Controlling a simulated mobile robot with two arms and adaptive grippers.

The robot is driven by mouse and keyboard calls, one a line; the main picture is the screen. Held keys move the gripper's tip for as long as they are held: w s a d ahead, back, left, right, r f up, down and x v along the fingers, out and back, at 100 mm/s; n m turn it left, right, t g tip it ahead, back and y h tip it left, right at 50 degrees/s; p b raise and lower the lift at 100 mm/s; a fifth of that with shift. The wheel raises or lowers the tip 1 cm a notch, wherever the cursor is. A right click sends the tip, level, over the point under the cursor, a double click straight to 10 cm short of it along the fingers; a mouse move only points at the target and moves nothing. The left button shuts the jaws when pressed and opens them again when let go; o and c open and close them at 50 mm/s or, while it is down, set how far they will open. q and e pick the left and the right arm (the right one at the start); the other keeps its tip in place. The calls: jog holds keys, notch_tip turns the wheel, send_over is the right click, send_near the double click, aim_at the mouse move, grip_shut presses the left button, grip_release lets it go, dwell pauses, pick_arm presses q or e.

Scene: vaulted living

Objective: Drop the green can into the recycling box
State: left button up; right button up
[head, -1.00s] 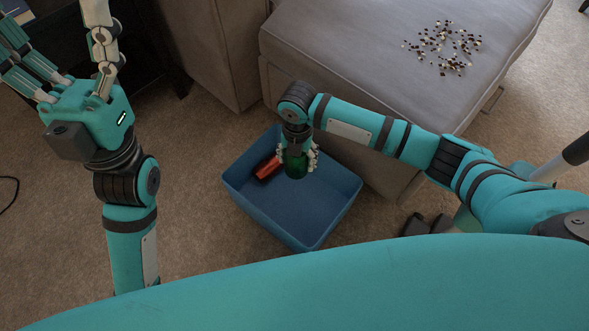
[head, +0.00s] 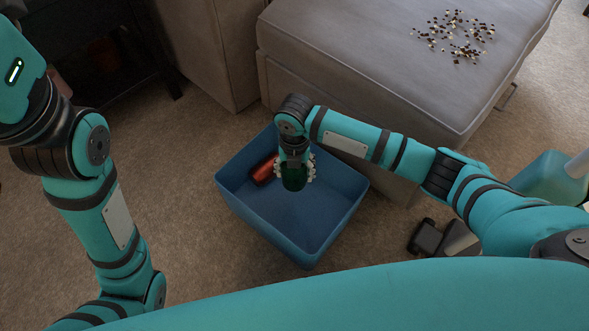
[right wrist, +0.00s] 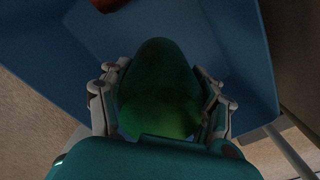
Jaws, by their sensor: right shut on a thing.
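The green can (head: 293,181) is in my right gripper (head: 296,170), whose fingers are closed around its sides. In the head view it overlaps the inside of the blue recycling box (head: 315,240); its exact height is hard to tell. In the right wrist view the green can (right wrist: 160,92) sits between the fingers of my right gripper (right wrist: 160,100), with the blue box wall (right wrist: 60,62) beyond. A red can (head: 265,170) lies in the box at its left side. My left gripper is out of the picture; only its arm shows at the left.
A grey ottoman (head: 370,55) with scattered dark and light bits (head: 454,36) on top stands behind the box. A dark shelf (head: 90,60) is at the upper left. Carpet (head: 190,270) is clear left of the box.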

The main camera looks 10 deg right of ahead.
jog(key=o, duration=1.2)
jog(key=shift+f, duration=0.1)
notch_tip(320, 180, up, 12)
jog(key=shift+r, duration=0.1)
